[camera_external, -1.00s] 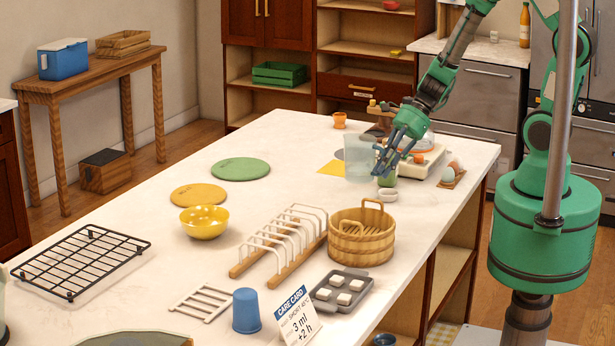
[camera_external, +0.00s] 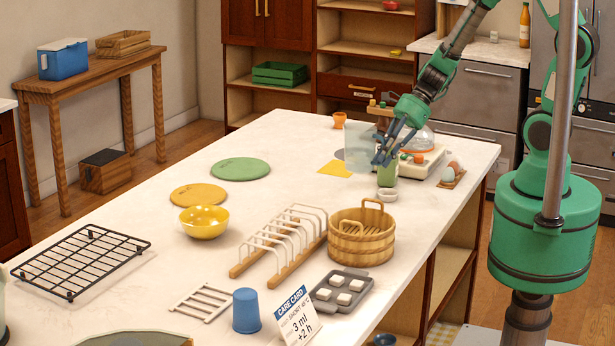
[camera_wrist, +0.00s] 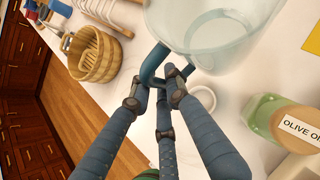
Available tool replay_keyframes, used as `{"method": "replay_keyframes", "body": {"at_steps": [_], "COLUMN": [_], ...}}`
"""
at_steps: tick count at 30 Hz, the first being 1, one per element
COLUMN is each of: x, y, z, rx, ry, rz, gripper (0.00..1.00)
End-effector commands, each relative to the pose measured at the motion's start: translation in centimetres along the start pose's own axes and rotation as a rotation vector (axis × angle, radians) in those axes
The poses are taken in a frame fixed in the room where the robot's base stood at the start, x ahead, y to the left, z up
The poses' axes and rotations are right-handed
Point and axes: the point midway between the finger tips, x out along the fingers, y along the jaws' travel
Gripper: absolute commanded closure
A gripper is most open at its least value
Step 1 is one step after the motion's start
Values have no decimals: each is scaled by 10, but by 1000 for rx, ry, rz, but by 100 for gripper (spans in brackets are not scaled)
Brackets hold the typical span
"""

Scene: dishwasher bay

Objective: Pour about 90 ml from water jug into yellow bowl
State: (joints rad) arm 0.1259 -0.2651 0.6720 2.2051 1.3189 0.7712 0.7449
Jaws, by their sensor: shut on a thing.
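The water jug (camera_external: 360,148) is clear and pale blue, with water inside. It is off the counter near the back right, and it also shows in the wrist view (camera_wrist: 215,30), where its water surface is visible. My gripper (camera_external: 382,152) is shut on the jug's blue handle, and the fingers around the handle also show in the wrist view (camera_wrist: 165,75). The yellow bowl (camera_external: 204,222) stands upright on the counter at centre left, well apart from the jug. It is out of the wrist view.
A toast rack (camera_external: 283,243) and a wooden tub (camera_external: 361,240) stand between the jug and the counter's front. A small white dish (camera_external: 387,194) and a green olive oil bottle (camera_wrist: 268,115) are near my gripper.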

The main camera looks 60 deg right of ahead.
Motion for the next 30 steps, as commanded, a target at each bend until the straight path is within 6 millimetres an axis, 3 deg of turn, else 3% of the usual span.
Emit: {"method": "replay_keyframes", "body": {"at_steps": [5,14,30], "x": [-15,7,80], "y": [0,-23,-78], "z": [15,34,115], "rx": [-1,19,89], "ry": [0,1,2], "rz": [-1,-17,-85], "gripper": [100,100,100]}}
